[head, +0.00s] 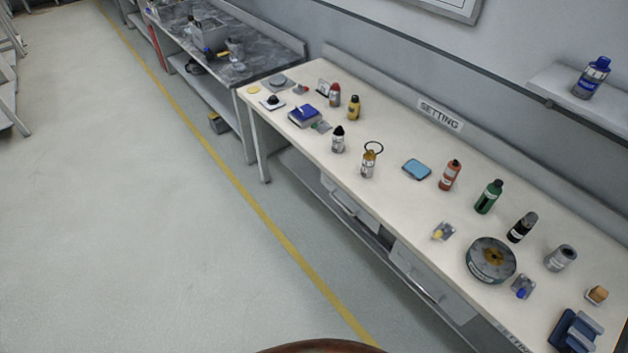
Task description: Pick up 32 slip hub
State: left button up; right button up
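I cannot make out a label reading 32 or tell for sure which thing is the slip hub. A round dark green-grey tin or drum (490,261) with a brownish patch on top sits on the near part of the long cream table (310,160). A small card-like piece with a yellow part (443,232) lies to its left, and a similar one with a blue part (523,286) lies to its right. Neither of my grippers is in view.
Several bottles stand on the table, including a red one (449,175) and a green one (489,197). A blue block-like stand (576,332) is at the near right. A grey marbled bench (230,65) stands beyond. The floor (130,230) left of the yellow line is clear.

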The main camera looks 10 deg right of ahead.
aim_at(367, 169)
jog(key=u, duration=0.35)
jog(key=k, duration=0.55)
jog(key=u, duration=0.85)
jog(key=i, duration=1.4)
jog(key=z, duration=1)
jog(key=i, duration=0.85)
jog(key=z, duration=1.05)
